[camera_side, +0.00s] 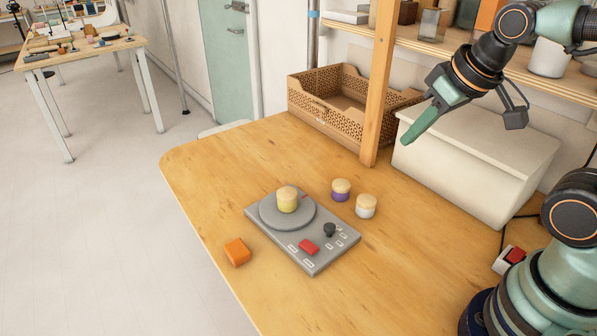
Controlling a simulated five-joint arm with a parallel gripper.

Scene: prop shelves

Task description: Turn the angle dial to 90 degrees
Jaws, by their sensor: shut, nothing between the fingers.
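The angle dial is most likely the small dark knob (329,230) on the grey turntable-like device (322,263) on the wooden table. Its setting is too small to read. The device also has a round grey plate (270,219) with a yellow-sided, wood-topped cylinder (287,200) on it, and a red button (309,247). My gripper (407,140) is shut and empty, in the air up and to the right of the device, well apart from it.
An orange block (237,252) lies left of the device. Purple (341,190) and white (366,206) wood-topped cylinders stand behind it. A wooden post (379,90), brown basket (299,97) and cream box (475,158) stand at the back. The table's left part is clear.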

